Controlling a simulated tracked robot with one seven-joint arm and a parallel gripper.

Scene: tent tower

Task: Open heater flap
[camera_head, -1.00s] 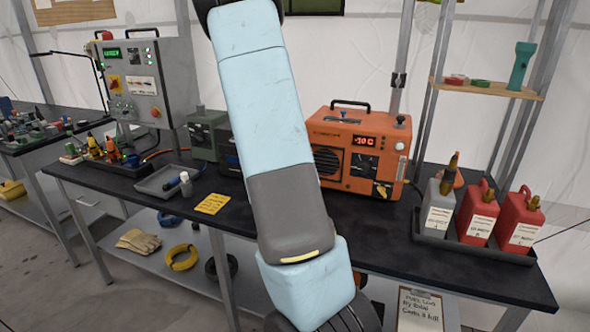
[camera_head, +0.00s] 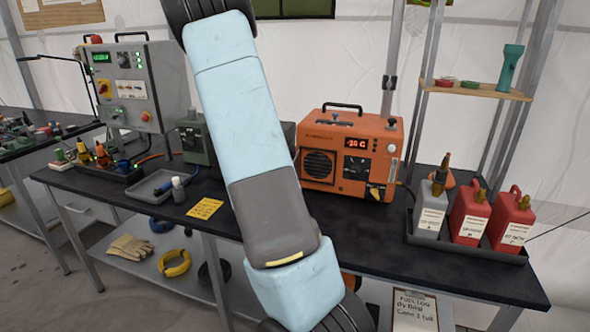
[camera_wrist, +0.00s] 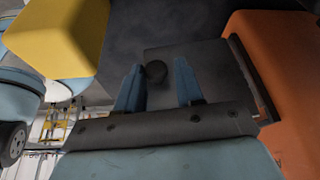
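In the wrist view my gripper (camera_wrist: 158,62) has its two blue fingers apart. A dark round knob (camera_wrist: 156,71) shows between the fingertips, nearer the left one; I cannot tell whether they touch it. It sits on a dark square plate (camera_wrist: 205,68) that looks like a flap, edge-on beside an orange body (camera_wrist: 265,45). In the head view an orange box with a red display, round grille and dial (camera_head: 325,130) stands on the bench. A bit of orange (camera_head: 350,282) also shows below the bench behind my arm. My gripper is out of the head view.
The dark bench (camera_head: 385,235) runs across the view. A tray (camera_head: 465,247) with one grey and two red canisters stands at its right. A grey control cabinet (camera_head: 145,85) stands at the left. Gloves (camera_head: 130,247) and a yellow coil (camera_head: 174,262) lie on the lower shelf.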

